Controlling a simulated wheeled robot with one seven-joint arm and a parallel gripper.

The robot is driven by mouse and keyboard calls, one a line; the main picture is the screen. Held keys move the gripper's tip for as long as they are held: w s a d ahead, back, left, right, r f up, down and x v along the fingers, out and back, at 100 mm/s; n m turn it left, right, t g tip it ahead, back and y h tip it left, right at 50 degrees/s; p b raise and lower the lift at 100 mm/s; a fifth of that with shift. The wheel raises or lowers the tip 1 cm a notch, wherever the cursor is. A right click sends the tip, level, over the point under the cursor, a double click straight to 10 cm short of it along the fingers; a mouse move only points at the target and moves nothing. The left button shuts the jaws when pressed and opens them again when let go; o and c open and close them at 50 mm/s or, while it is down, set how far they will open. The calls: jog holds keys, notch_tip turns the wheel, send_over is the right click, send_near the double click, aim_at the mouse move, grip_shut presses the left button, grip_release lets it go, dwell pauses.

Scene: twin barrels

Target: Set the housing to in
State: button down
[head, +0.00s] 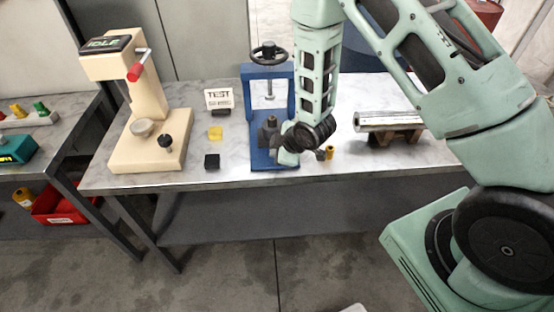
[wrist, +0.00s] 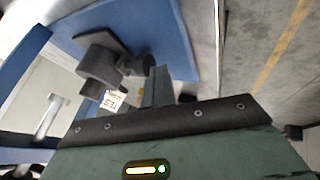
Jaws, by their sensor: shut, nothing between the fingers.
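A dark grey block with a round knob-like part (wrist: 105,62), possibly the housing, sits on the blue base of the press (head: 279,72). In the head view, this grey block (head: 268,130) stands just left of my gripper (head: 283,152). My gripper is low over the right front of the press base, shut and empty. In the wrist view, its fingers (wrist: 160,85) point toward the block's round part, very close to it. I cannot tell whether they touch. My wrist hides part of the press base in the head view.
A cream machine with a red lever (head: 137,68) stands at the left of the bench (head: 105,178). A metal cylinder on a stand (head: 388,121) is at right.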

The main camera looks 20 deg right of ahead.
aim_at(275, 129)
jog(key=w+d, duration=0.1)
jog(key=w, duration=0.1)
jog(key=w+b, duration=0.1)
jog(key=w, duration=0.2)
jog(key=w+d, duration=0.1)
jog(key=w, duration=0.2)
jog(key=shift+d, duration=0.35)
jog(key=shift+w+d+r, duration=0.15)
jog(key=shift+w, duration=0.2)
